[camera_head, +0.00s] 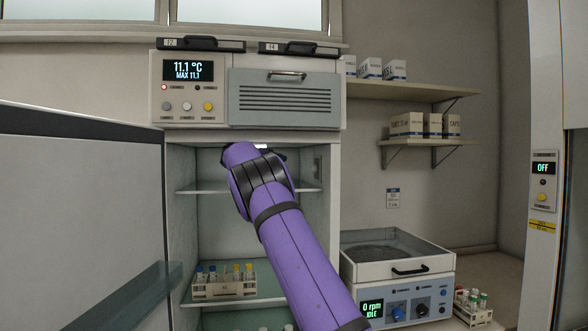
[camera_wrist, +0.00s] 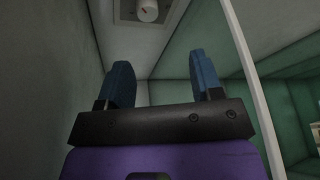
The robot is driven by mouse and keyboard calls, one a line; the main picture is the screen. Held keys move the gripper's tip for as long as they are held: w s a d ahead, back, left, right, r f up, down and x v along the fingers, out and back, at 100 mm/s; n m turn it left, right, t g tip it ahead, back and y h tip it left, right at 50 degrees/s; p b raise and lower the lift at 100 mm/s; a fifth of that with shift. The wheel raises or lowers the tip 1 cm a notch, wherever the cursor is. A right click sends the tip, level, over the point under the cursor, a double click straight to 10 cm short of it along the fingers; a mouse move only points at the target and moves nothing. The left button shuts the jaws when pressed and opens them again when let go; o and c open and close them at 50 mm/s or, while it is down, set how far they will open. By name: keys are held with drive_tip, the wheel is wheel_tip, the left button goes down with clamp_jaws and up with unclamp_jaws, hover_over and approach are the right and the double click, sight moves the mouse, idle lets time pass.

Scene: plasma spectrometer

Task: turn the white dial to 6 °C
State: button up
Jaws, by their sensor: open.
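The white dial (camera_wrist: 148,11) shows at the top of the wrist view, on a pale panel (camera_wrist: 172,22) in the upper part of the cabinet. My gripper (camera_wrist: 164,82) is open and empty, with its two blue fingers apart. The dial lies beyond the fingertips, in line with the gap between them, and is not touched. In the head view my purple arm reaches into the open cabinet, and it hides the dial and fingers. The display (camera_head: 187,70) above the cabinet reads 11.1 °C, MAX 11.1.
A glass shelf (camera_head: 200,187) crosses the cabinet beside my arm. A tube rack (camera_head: 224,288) stands on a lower shelf. The open cabinet door (camera_head: 85,210) is at left. A centrifuge (camera_head: 398,277) reading 0 rpm IDLE stands at right.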

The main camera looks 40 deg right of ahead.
drive_tip(key=shift+f+v, duration=0.15)
drive_tip(key=shift+v, duration=0.65)
drive_tip(key=shift+f+v, duration=0.2)
drive_tip(key=shift+v, duration=0.6)
drive_tip(key=shift+a, duration=0.1)
